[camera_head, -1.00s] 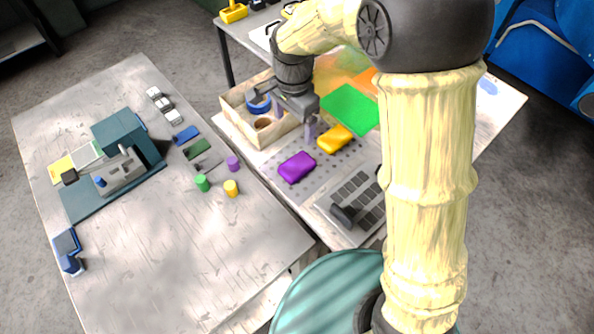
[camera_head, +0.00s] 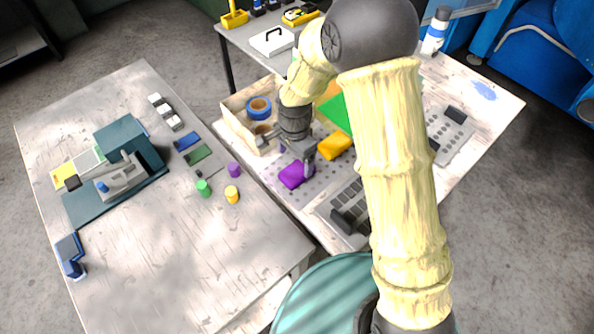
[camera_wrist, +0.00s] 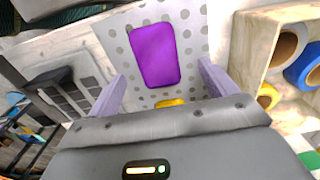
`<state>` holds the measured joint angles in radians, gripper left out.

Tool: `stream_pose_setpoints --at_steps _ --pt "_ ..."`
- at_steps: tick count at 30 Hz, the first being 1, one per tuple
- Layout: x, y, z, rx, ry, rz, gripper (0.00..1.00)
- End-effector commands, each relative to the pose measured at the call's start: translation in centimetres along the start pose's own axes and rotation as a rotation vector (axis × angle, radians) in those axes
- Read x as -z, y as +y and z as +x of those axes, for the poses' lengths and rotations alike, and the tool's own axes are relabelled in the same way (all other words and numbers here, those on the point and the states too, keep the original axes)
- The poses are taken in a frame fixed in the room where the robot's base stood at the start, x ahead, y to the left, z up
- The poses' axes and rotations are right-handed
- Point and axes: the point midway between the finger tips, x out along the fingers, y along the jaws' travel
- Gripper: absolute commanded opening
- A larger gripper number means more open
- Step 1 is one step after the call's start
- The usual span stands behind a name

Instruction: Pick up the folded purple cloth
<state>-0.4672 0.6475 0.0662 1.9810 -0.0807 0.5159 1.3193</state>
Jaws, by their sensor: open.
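The folded purple cloth (camera_head: 293,175) lies on a perforated light-grey mat (camera_head: 318,192) on the right-hand table. It also shows in the wrist view (camera_wrist: 154,55), flat and ahead between my finger tips. My gripper (camera_head: 296,165) is above the cloth in the head view, its fingers partly covering the cloth's edge. In the wrist view my gripper (camera_wrist: 158,85) is open, with one lilac finger on each side and nothing between them. The wrist view shows a gap between each finger and the cloth. I cannot tell the exact height above it.
A yellow folded cloth (camera_head: 335,146) lies close beside the purple one. A wooden bin (camera_head: 233,118) with tape rolls stands to the left. A slotted grey tray (camera_head: 350,208) lies in front. A green sheet (camera_head: 337,112) is behind, partly hidden by my arm.

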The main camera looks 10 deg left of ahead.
Motion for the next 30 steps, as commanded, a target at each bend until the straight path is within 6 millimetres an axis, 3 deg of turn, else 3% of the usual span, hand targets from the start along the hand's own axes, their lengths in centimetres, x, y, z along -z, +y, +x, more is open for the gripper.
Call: stream_pose_setpoints --at_steps 14,24,30 --pt "0.0 0.1 1.0 -0.001 0.000 -0.001 0.85" --pt "0.3 0.5 5.1 -0.003 0.000 -0.002 0.85" --pt "0.3 0.4 5.9 0.001 0.001 -0.001 0.85"
